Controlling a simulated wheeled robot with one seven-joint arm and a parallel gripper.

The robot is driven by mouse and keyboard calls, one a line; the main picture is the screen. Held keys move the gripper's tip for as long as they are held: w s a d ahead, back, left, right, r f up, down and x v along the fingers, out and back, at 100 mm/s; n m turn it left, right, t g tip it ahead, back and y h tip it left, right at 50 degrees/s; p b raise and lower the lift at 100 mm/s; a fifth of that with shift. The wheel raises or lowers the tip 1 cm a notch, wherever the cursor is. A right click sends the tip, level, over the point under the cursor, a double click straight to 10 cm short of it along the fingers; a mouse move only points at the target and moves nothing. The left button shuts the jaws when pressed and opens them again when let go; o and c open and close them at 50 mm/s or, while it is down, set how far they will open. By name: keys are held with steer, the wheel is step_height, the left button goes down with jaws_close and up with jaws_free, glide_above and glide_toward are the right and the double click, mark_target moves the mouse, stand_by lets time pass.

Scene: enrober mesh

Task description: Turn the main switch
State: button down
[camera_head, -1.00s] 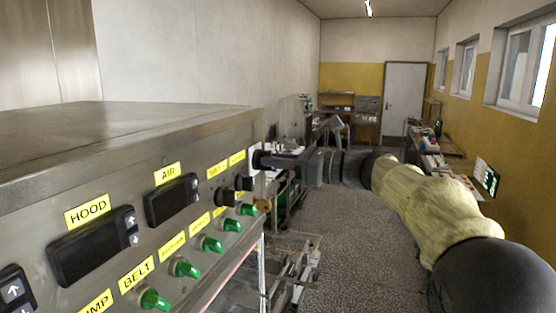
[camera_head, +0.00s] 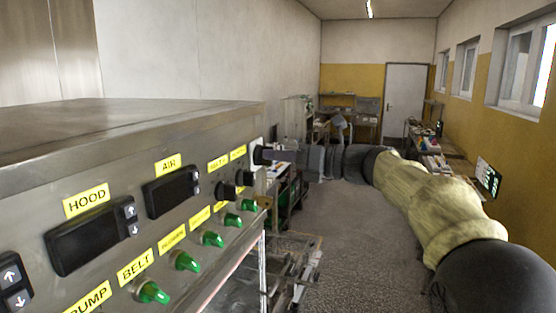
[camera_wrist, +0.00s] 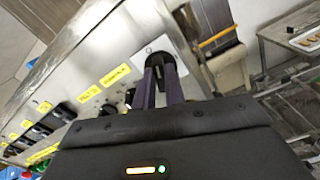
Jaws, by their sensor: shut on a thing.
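The main switch is a dark knob (camera_wrist: 157,59) on a white plate (camera_wrist: 168,43) at the far right end of the steel control panel (camera_wrist: 105,60). My gripper (camera_wrist: 160,70) is shut on this knob, with a fingertip on each side. In the head view my gripper (camera_head: 264,156) reaches the panel's far end from the right, beside the white plate (camera_head: 256,151). The knob is mostly hidden there by the fingers, and I cannot read its position.
The panel (camera_head: 215,165) carries black displays (camera_head: 92,239), black knobs (camera_head: 226,189) and a row of green knobs (camera_head: 187,261) with yellow labels. A metal frame (camera_head: 295,262) stands below and beyond it. Open floor (camera_head: 370,240) lies to the right, with a bench (camera_head: 430,165) by the windows.

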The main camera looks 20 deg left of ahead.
steer(key=shift+w+f+m+p, duration=0.1)
steer(key=shift+m+p, duration=0.75)
steer(key=shift+m, duration=2.65)
steer(key=shift+w+m+p, duration=0.1)
steer(key=shift+m+p, duration=0.7)
steer(key=shift+m, duration=2.7)
steer(key=c, duration=1.5)
jaws_free()
steer(key=shift+o, duration=0.2)
steer(key=shift+d+f, duration=0.1)
